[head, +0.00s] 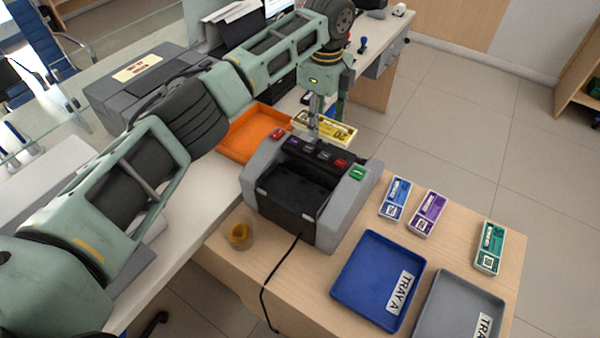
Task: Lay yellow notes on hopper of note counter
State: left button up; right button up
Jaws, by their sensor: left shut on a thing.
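The grey note counter (262,178) stands on the wooden table with a dark open front bay and coloured buttons along its top. My left gripper (322,117) points down just behind the counter's top edge and is shut on the yellow notes (342,132), a flat bundle marked 20. The notes are at the far side of the counter; whether they touch it I cannot tell. The hopper is not clearly seen from here. My right gripper is out of view.
Blue (396,192), purple (428,211) and green (490,246) note bundles lie right of the counter. A blue tray A (360,285) and a grey tray (455,305) are in front. An orange tray (235,150) is behind left. A cable (268,285) and a rubber-band cup (238,237) are near the front.

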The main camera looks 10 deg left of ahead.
pick_arm(q)
jog(key=shift+s+r, duration=0.15)
jog(key=shift+s, duration=0.1)
jog(key=s, duration=0.1)
jog(key=s+a+f+p, duration=0.1)
jog(key=s, duration=0.1)
jog(key=s+f, duration=0.1)
jog(key=s, duration=0.1)
jog(key=shift+a+p, duration=0.4)
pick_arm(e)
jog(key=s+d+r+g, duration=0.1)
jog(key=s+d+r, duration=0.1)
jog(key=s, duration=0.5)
pick_arm(q)
jog(key=p, duration=0.2)
send_over(294, 191)
notch_tip(294, 191, down, 4)
jog(key=shift+w+f, duration=0.1)
jog(key=shift+f, duration=0.2)
notch_tip(294, 191, down, 3)
jog(key=shift+f+p, duration=0.15)
jog(key=shift+p, duration=0.6)
jog(key=shift+f, duration=0.3)
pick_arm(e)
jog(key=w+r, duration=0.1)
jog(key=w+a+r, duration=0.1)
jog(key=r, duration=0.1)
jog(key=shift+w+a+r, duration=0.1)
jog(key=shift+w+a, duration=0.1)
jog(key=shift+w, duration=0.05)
